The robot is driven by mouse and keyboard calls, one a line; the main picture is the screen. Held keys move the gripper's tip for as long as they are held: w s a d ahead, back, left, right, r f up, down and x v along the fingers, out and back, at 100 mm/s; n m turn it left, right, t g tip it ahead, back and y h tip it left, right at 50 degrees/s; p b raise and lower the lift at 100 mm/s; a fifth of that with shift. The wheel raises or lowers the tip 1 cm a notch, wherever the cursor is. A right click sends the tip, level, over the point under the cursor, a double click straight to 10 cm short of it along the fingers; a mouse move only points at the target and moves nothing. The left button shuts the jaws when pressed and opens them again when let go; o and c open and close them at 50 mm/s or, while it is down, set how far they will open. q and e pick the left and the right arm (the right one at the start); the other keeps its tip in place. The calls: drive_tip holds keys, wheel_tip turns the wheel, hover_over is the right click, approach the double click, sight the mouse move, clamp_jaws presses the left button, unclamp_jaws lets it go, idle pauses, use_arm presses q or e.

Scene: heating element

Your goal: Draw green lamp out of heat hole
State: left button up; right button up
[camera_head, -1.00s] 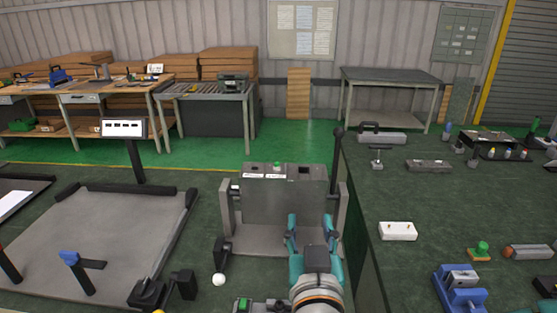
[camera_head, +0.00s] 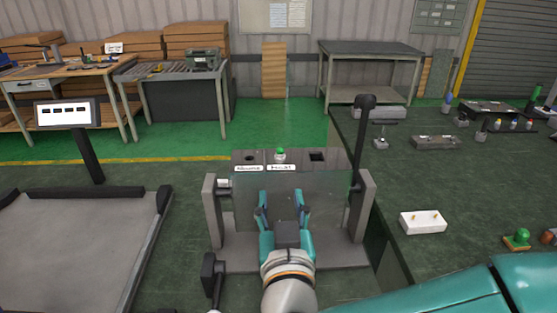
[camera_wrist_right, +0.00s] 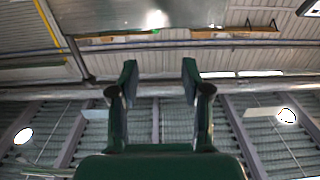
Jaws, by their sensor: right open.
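The green lamp (camera_head: 280,154) sits upright in the top of the grey heating box (camera_head: 247,212), in the head view. My right gripper (camera_head: 282,196) is open and empty, in front of the box's front face and below the lamp. In the right wrist view its two fingers (camera_wrist_right: 160,75) stand apart with nothing between them. My left gripper is not in view.
A black lever (camera_head: 362,140) rises at the box's right side, and a shorter black handle (camera_head: 212,270) stands at the front left. A white block (camera_head: 423,222) and other parts lie on the right bench. A display on a post (camera_head: 67,113) stands at the left.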

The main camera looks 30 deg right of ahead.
sight(280, 153)
drive_tip(key=x, duration=0.3)
drive_tip(key=p+x, duration=0.1)
drive_tip(key=x, duration=0.3)
drive_tip(key=p+x, duration=0.1)
drive_tip(key=x, duration=0.3)
drive_tip(key=shift+s+d, duration=0.15)
drive_tip(key=shift+d, duration=0.25)
drive_tip(key=shift+p+x, duration=1)
drive_tip(key=shift+x, duration=1.6)
drive_tip(key=shift+s+r, duration=0.1)
drive_tip(key=shift+r, duration=0.05)
drive_tip(key=c, duration=0.9)
